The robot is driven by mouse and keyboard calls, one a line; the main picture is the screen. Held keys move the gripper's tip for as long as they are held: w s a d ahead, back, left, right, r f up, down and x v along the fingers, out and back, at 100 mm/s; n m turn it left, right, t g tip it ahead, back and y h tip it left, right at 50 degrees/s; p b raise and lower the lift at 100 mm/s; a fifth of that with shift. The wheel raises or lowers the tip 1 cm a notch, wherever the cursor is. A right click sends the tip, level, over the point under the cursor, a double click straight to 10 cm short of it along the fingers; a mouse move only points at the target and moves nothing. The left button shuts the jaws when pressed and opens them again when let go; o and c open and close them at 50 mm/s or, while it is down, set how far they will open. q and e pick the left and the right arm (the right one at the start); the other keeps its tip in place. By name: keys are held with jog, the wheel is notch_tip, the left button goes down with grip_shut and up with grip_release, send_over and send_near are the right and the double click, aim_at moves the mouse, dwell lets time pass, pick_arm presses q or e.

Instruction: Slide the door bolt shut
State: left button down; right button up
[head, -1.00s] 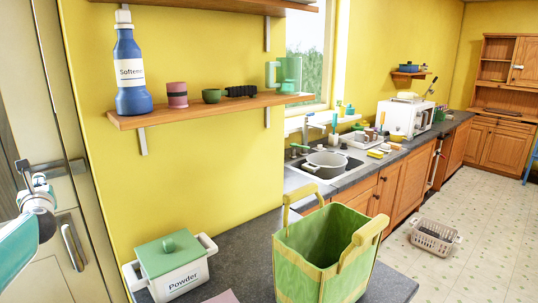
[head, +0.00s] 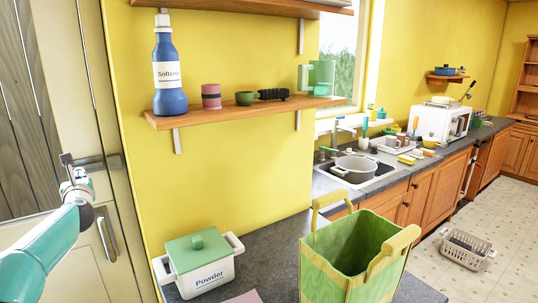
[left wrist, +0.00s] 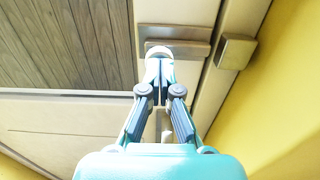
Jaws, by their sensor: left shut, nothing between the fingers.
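The grey metal door bolt (head: 105,162) is mounted level on the cream door at the left of the head view. It also shows in the left wrist view (left wrist: 190,48), with a square metal keeper (left wrist: 236,52) to its right. A narrow gap shows between the bolt's plate and the keeper. My left gripper (head: 79,174) is shut and empty, with its tips at the left part of the bolt. In the left wrist view its fingertips (left wrist: 158,58) overlap the bolt's lower edge and hide part of it. I cannot tell whether they touch it.
A door handle (head: 106,238) is below the bolt. To the right are a powder box (head: 210,275), a green basket (head: 325,278) on the grey counter, and a wall shelf (head: 240,112) with a blue bottle (head: 170,85). The yellow wall adjoins the door frame.

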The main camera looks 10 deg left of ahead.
pick_arm(q)
jog(key=shift+w+a, duration=0.1)
jog(key=shift+w+d+p, duration=0.9)
jog(key=shift+w+d, duration=0.5)
jog(key=shift+d, duration=0.25)
dwell(0.8)
jog(key=b+v, duration=0.5)
jog(key=b, duration=0.1)
dwell(0.5)
jog(key=shift+s+d, duration=0.1)
